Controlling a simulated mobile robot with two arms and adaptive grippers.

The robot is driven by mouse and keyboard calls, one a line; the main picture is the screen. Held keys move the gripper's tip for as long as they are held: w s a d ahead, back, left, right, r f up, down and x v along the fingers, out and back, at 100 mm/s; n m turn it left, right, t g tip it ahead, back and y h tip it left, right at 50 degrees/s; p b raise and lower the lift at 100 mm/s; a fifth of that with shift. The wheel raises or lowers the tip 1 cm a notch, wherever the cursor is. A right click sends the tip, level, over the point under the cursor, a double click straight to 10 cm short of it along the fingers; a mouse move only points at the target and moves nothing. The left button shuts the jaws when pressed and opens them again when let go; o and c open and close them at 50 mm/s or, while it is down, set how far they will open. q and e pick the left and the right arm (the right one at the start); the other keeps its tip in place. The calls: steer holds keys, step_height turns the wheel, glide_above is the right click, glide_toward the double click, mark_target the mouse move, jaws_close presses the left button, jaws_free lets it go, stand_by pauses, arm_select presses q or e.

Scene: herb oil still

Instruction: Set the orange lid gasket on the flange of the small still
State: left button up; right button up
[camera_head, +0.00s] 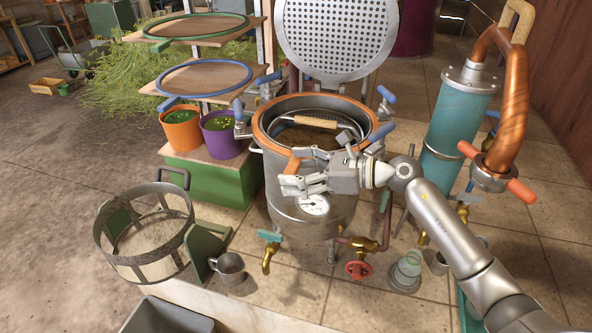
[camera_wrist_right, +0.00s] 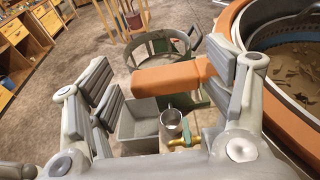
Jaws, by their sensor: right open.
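The small still (camera_head: 290,212) is a steel pot on the floor platform, its perforated lid (camera_head: 338,38) raised behind it. The orange gasket (camera_head: 259,123) lies around the still's top rim and looks level; its far side is partly hidden. Its orange tab (camera_wrist_right: 165,80) sticks out over the front of the pot. My right gripper (camera_head: 289,171) is at the pot's front. In the right wrist view its fingers (camera_wrist_right: 170,84) are spread wide on either side of the tab, with a gap at the left finger. My left gripper is not in view.
A green ring (camera_head: 160,38) and a blue ring (camera_head: 163,92) lie on boards at the left. Orange and purple pots (camera_head: 223,144), a basket frame (camera_head: 110,258) and a cup (camera_head: 229,268) stand left of the still. A teal condenser (camera_head: 455,120) with copper pipe stands right.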

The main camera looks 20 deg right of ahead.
steer(key=v, duration=1.2)
stand_by(0.5)
